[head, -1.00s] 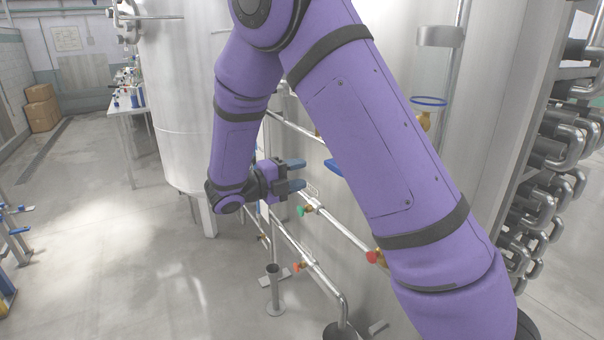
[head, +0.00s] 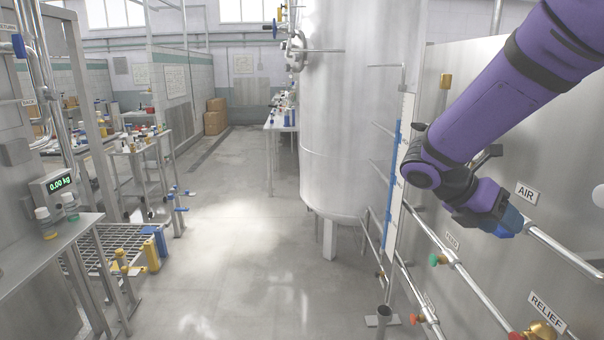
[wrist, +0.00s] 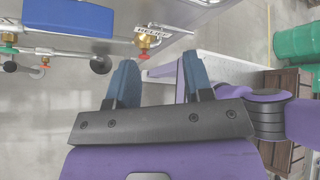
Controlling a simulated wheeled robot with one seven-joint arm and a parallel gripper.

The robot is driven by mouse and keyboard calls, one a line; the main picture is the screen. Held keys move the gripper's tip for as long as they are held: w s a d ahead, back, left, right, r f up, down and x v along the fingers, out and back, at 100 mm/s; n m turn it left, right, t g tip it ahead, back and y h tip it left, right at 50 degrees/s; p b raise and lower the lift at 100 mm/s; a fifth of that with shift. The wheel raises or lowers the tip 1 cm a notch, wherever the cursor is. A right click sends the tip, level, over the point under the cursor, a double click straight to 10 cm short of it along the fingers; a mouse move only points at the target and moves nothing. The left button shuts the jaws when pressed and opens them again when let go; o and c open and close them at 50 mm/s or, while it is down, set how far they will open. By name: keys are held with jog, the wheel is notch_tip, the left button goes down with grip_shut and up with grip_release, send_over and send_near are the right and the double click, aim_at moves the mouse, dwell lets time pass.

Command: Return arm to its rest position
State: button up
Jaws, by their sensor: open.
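My purple arm reaches in from the upper right in the head view. My gripper (head: 508,222) hangs in front of the steel panel, beside the AIR label (head: 526,193). In the wrist view my gripper (wrist: 160,82) shows two blue-grey fingers spread apart with nothing between them. A brass fitting with a red knob (wrist: 145,42) and a RELIEF label lies beyond the fingers there. Part of my own arm shows at the right of the wrist view.
Pipes with a green valve knob (head: 434,260) and a RELIEF label (head: 545,313) run along the panel near my gripper. A large steel tank (head: 345,120) stands at centre. A scale display (head: 60,183) is at left. The middle floor (head: 240,240) is clear. Green drums (wrist: 297,45) show in the wrist view.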

jog(key=s+a+r+m+t+y, duration=0.2)
jog(key=s+m+y, duration=0.3)
jog(key=s+m, duration=0.3)
jog(key=s+a+r+m+t+y, duration=0.3)
jog(key=s+m, duration=0.6)
jog(key=m, duration=0.6)
jog(key=shift+s+a+r+t+y, duration=0.3)
jog(key=shift+r+t+y, duration=0.85)
jog(key=shift+t+y, duration=0.2)
